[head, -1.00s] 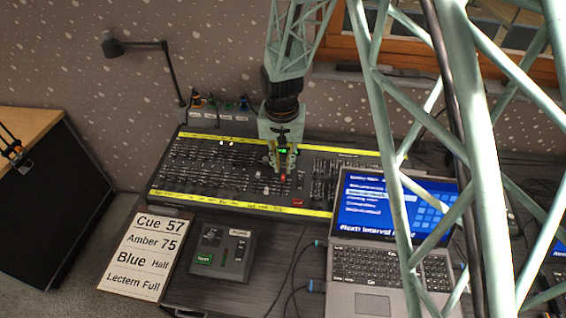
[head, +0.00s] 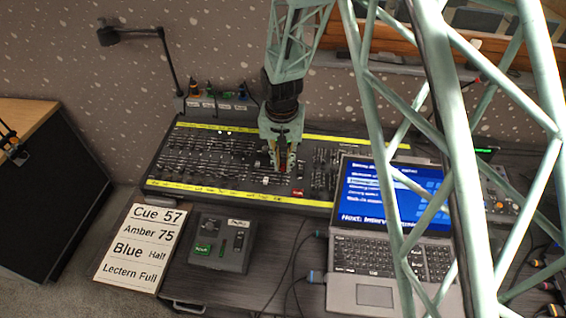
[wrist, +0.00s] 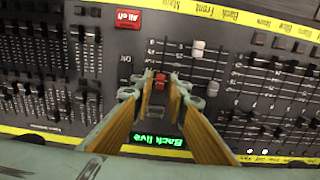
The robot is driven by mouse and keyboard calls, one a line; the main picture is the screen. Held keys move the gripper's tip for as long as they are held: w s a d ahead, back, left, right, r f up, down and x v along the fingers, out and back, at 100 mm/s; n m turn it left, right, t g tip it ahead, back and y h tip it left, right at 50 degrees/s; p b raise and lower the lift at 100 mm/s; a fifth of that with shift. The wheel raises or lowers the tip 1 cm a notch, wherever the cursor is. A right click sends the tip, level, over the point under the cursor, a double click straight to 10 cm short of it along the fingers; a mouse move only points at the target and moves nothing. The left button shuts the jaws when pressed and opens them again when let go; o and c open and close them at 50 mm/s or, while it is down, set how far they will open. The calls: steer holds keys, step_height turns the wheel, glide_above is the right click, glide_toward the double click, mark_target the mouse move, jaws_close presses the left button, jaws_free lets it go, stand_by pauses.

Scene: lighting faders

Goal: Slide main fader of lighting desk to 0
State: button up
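The lighting desk (head: 160,184) lies across the table, with rows of dark fader slots. My gripper (head: 283,168) points down over its right-centre part. In the wrist view, my gripper (wrist: 162,80) has its two yellow-lined fingers on either side of a small red fader cap (wrist: 161,79). The fingertips are close to the cap; I cannot tell if they touch it. A label reading "Main" (wrist: 182,5) is at the top edge, roughly in line with the red cap's column. White fader caps (wrist: 198,49) sit just to the right.
A red "All off" button (wrist: 130,18) is left of the red cap. A green display (wrist: 161,142) reads "Back live". A laptop (head: 375,296), a small control box (head: 222,258) and a cue sign (head: 140,245) stand in front of the desk. A lamp (head: 165,50) stands behind.

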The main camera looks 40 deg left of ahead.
mark_target(281, 184)
steer(key=shift+c, duration=0.6)
steer(key=shift+c, duration=1.4)
steer(key=shift+s+d, duration=0.2)
steer(key=shift+s, duration=0.15)
steer(key=shift+s+d+f+b, duration=0.1)
steer(key=shift+s+d+b, duration=0.3)
steer(key=shift+s, duration=0.4)
steer(key=shift+s+d+f+b, duration=0.1)
steer(key=shift+s+d+b, duration=0.3)
steer(key=shift+s, duration=0.35)
steer(key=shift+s+d+f+b, duration=0.1)
steer(key=shift+s+d+b, duration=0.3)
steer(key=shift+s, duration=0.4)
steer(key=o, duration=0.4)
steer(key=shift+r, duration=0.15)
